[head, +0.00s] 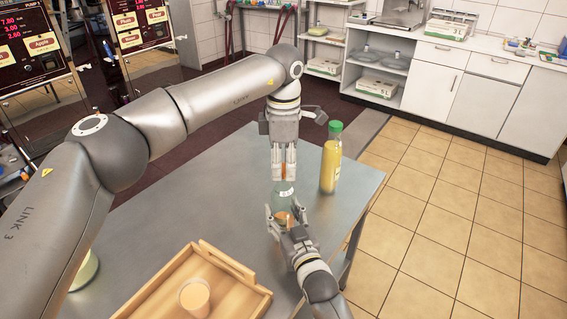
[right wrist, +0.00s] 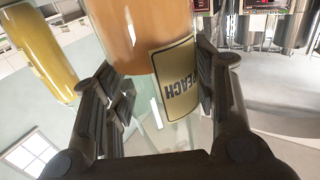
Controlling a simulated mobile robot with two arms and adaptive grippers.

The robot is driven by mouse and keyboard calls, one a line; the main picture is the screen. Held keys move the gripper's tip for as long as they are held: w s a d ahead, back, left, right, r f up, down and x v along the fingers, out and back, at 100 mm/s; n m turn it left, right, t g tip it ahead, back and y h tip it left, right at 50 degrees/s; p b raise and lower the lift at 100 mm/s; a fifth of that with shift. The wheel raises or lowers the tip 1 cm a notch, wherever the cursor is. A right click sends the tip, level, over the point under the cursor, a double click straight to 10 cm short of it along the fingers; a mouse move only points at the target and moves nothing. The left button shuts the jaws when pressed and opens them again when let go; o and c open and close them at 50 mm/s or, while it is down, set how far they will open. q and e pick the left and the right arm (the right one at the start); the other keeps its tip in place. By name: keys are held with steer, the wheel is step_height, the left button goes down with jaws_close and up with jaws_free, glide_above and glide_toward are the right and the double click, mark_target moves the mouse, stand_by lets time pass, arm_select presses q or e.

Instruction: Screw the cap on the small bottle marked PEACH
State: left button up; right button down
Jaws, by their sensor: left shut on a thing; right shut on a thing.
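The small bottle (head: 284,196) with orange contents stands near the table's right side. In the right wrist view its orange juice (right wrist: 132,38) and PEACH label (right wrist: 180,82) show, the word upside down. My right gripper (head: 283,214) is shut around the bottle from the front; its fingers (right wrist: 158,105) flank the bottle in the wrist view. My left gripper (head: 284,178) points straight down above the bottle, shut on a small orange thing (head: 284,171), likely the cap. The fingers partly hide it, and I cannot tell whether it touches the bottle's neck.
A taller yellow bottle with a green cap (head: 330,165) stands close by on the right. A wooden tray (head: 225,262) holding a peach-coloured cup (head: 195,298) lies at the front. The metal table (head: 215,203) is clear around the middle. My left arm partly hides a container (head: 85,272).

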arm_select(q)
steer(key=o, duration=1.2)
steer(key=shift+r, duration=0.1)
step_height(320, 180, up, 12)
steer(key=shift+f, duration=0.1)
arm_select(e)
steer(key=c, duration=0.5)
jaws_free()
steer(key=shift+s, duration=0.1)
steer(key=v, duration=1.2)
